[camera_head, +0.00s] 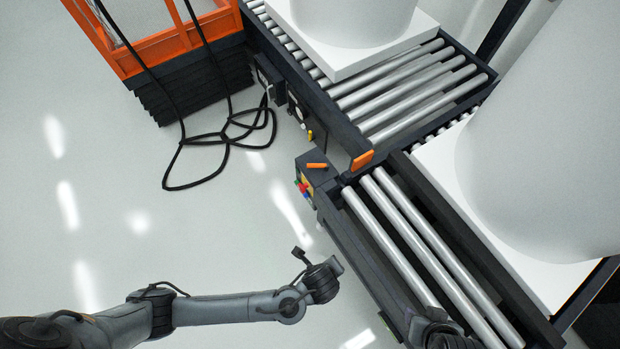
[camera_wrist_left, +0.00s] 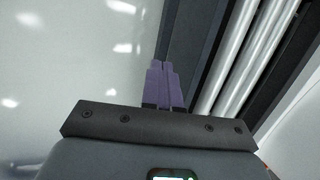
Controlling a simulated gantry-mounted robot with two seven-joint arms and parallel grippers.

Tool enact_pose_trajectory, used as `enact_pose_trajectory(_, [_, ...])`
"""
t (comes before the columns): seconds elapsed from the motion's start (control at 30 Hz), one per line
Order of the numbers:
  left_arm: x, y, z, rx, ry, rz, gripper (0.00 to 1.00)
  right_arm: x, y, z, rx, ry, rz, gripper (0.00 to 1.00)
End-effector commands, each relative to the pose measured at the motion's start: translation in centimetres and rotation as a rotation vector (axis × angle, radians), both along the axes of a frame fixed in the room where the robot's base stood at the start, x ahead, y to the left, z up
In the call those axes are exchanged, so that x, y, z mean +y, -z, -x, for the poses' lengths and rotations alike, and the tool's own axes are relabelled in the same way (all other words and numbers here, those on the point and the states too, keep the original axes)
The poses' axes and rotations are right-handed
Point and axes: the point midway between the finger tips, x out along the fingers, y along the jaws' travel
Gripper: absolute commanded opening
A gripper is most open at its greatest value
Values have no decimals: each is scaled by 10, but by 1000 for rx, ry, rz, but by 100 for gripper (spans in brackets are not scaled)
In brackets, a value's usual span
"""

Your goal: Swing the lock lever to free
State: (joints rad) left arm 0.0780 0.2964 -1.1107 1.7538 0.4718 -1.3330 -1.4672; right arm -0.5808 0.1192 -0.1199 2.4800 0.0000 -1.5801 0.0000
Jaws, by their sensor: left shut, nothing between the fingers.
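A small orange lever (camera_head: 317,165) lies on top of a dark control box (camera_head: 320,175) at the corner of the near roller conveyor. An orange block (camera_head: 362,159) sits between the two conveyors; I cannot tell which orange part is the lock lever. My left gripper (camera_head: 337,265) is beside the near conveyor's left rail, below the box in the picture and apart from both orange parts. In the left wrist view its purple fingers (camera_wrist_left: 163,80) are closed together with nothing between them. Neither orange part shows there. My right gripper's fingers are not visible.
Colored buttons (camera_head: 304,187) are on the box's side. White tanks (camera_head: 550,130) stand on white bases on the conveyors. The near conveyor's front rollers (camera_head: 400,235) are bare. Black cables (camera_head: 222,140) loop on the floor beside an orange-framed crate (camera_head: 165,48).

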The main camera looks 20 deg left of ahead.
Motion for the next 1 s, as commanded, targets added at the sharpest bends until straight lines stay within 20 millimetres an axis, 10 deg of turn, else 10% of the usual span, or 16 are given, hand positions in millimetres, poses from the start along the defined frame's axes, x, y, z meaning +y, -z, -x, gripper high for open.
enact_pose_trajectory(0.17, [40, 54, -68, -172, 286, -309, 0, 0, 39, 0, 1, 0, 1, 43])
enact_pose_trajectory(0.43, [101, 52, -165, -348, 426, -606, 0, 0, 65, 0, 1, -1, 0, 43])
enact_pose_trajectory(1.0, [137, 72, -231, -402, 443, -699, 0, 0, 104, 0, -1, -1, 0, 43])
